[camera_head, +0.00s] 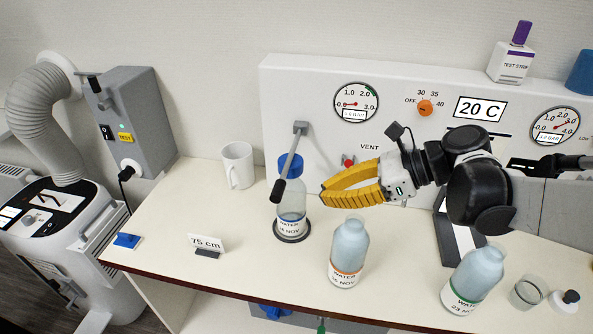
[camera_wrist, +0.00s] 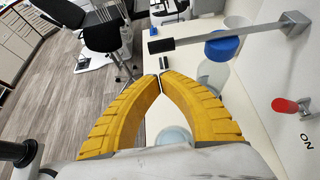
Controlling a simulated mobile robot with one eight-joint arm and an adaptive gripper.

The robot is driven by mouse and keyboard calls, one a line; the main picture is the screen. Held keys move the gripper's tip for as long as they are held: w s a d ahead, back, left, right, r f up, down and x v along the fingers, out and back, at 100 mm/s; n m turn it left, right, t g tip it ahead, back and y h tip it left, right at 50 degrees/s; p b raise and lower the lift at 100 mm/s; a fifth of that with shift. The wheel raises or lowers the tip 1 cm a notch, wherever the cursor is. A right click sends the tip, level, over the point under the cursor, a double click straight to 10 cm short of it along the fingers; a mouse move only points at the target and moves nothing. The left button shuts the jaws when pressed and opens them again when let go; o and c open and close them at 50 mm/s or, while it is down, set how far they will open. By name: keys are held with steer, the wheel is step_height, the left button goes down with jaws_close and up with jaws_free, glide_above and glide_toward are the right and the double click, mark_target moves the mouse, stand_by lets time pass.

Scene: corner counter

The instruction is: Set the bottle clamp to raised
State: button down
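The bottle clamp is a grey lever (camera_head: 291,157) on a bracket on the white panel, with a black handle (camera_head: 279,191) at its free end. It slants down and outward across the blue-capped bottle (camera_head: 291,213), which stands on a dark round base. In the wrist view the lever (camera_wrist: 215,36) and its black handle (camera_wrist: 162,46) lie beyond my fingertips. My gripper (camera_head: 323,192) has yellow fingers whose tips (camera_wrist: 160,76) meet, with nothing seen between them. It is right of the handle, apart from it.
A red switch (camera_head: 348,162) is on the panel behind my gripper. An orange-banded bottle (camera_head: 349,250) stands in front, and a green-banded one (camera_head: 474,278) at right. A white mug (camera_head: 238,165) and a 75 cm sign (camera_head: 206,243) are left. The counter's front left is mostly clear.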

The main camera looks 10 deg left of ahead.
steer(key=shift+a, duration=0.1)
steer(key=b+x, duration=0.2)
steer(key=x, duration=0.7)
steer(key=shift+a+f+b, duration=0.3)
steer(key=shift+b, duration=0.1)
steer(key=shift+r, duration=0.1)
